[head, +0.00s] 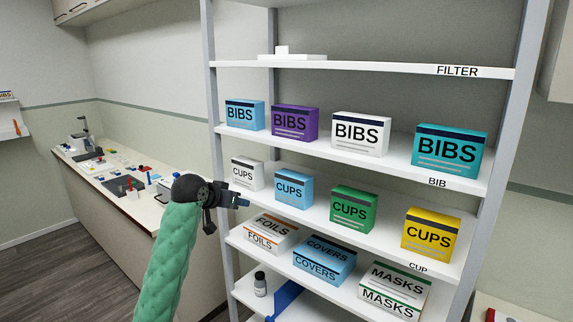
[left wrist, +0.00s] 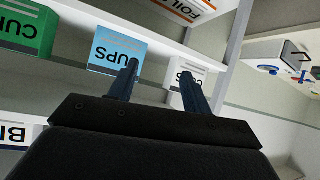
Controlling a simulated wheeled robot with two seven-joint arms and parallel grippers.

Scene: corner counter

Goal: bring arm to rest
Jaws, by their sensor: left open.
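My left arm wears a green sleeve and comes up from the bottom of the head view. My left gripper (head: 240,201) is in front of the shelf unit, near the left end of the cup shelf. In the left wrist view its two dark blue fingers (left wrist: 162,85) are apart with nothing between them. Beyond the fingers stand a light blue CUPS box (left wrist: 117,50) and a white CUPS box (left wrist: 200,70), clear of the grip as far as I can tell. My right gripper is not in view.
The cup shelf (head: 380,238) also holds green (head: 354,209) and yellow CUPS boxes (head: 431,235). Several BIBS boxes stand above; FOILS, COVERS and MASKS boxes sit below. A counter (head: 125,205) with small items runs along the left wall. Open floor (head: 35,260) shows at lower left.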

